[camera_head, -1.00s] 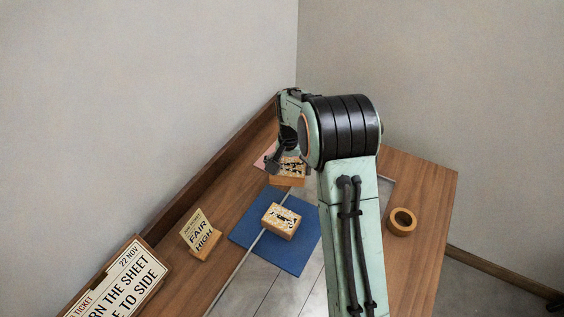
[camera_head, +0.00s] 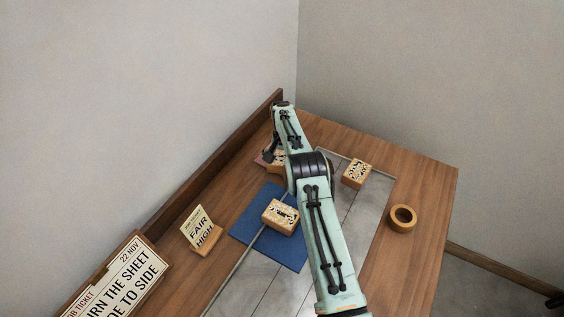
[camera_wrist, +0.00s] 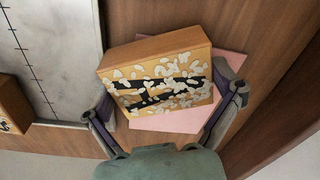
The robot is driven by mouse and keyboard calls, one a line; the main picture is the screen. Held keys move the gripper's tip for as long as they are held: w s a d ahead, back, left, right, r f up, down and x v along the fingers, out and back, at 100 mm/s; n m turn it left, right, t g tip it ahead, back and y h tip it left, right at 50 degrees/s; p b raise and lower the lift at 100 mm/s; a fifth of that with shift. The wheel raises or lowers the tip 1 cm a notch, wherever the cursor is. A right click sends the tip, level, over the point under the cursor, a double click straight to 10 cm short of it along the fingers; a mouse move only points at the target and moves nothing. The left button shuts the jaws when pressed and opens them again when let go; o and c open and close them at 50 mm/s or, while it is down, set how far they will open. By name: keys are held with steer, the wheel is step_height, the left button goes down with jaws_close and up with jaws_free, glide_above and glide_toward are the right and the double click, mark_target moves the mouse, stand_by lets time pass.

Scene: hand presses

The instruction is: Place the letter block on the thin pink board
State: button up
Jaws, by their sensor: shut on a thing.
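The letter block (camera_wrist: 155,85), wooden with a pale face of black characters and white flecks, is between the fingers of my gripper (camera_wrist: 170,95) in the wrist view. The gripper is shut on its sides. The thin pink board (camera_wrist: 185,122) shows beneath and around the block, turned at an angle to it. I cannot tell whether the block touches the board. In the head view, the block (camera_head: 278,158) is at the far left of the table, partly hidden by my arm; only a sliver of the pink board (camera_head: 261,160) shows there.
A similar block (camera_head: 281,217) sits on a blue board (camera_head: 247,232); another (camera_head: 357,172) stands on the grey metal plate (camera_head: 353,222). A raised wooden edge (camera_head: 217,164) runs along the wall.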

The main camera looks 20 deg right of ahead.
steer(key=shift+f, duration=0.5)
steer(key=shift+f, duration=0.1)
steer(key=o, duration=0.9)
